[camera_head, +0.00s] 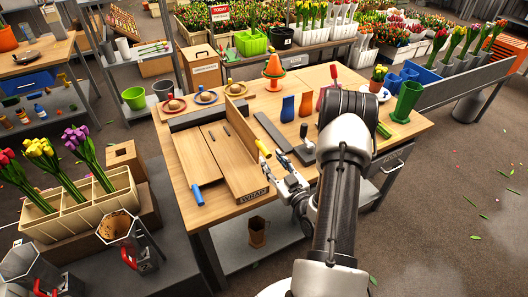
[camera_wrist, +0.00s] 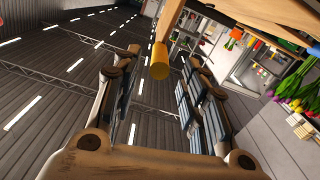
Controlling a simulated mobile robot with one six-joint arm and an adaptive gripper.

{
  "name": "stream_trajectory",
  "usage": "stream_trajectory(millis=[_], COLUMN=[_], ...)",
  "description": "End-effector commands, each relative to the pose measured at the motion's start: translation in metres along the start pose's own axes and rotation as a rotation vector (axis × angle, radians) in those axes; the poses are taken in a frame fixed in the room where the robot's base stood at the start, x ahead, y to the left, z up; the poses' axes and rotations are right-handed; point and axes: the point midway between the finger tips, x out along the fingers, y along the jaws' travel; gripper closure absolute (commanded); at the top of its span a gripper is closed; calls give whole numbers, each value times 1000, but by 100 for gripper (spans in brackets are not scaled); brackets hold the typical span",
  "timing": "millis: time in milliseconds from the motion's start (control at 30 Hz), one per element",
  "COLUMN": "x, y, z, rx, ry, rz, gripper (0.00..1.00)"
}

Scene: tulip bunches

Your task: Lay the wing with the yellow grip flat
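The wrapping station marked WRAP sits on the wooden table. Its wing with the yellow grip is a brown board (camera_head: 233,152) that appears to stand raised along the station's right side. The yellow grip (camera_head: 262,148) sticks out at the board's upper edge. A blue grip (camera_head: 197,195) lies low at the station's left front. My gripper (camera_head: 273,166) is just right of the yellow grip. In the wrist view my gripper (camera_wrist: 158,72) is open, with the yellow grip (camera_wrist: 159,62) between and beyond its fingers, apparently touching neither.
A dark grey slab (camera_head: 271,132) lies right of the raised board. The front right tabletop is mostly hidden by my arm.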

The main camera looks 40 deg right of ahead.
Motion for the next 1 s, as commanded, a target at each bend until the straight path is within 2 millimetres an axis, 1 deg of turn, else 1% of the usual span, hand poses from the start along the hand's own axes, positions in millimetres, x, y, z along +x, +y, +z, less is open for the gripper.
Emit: stream_trajectory(millis=[33,200,300,400,533,767,1000], x=[12,43,56,64,68,68,68], y=[-2,-2,-1,0,0,0,0], z=[0,0,0,0,0,0,0], rx=[-3,0,0,0,1,1,1], ry=[4,3,2,2,0,0,0], rz=[-4,-3,-1,0,1,1,1], gripper=[60,60,60,60,60,60,76])
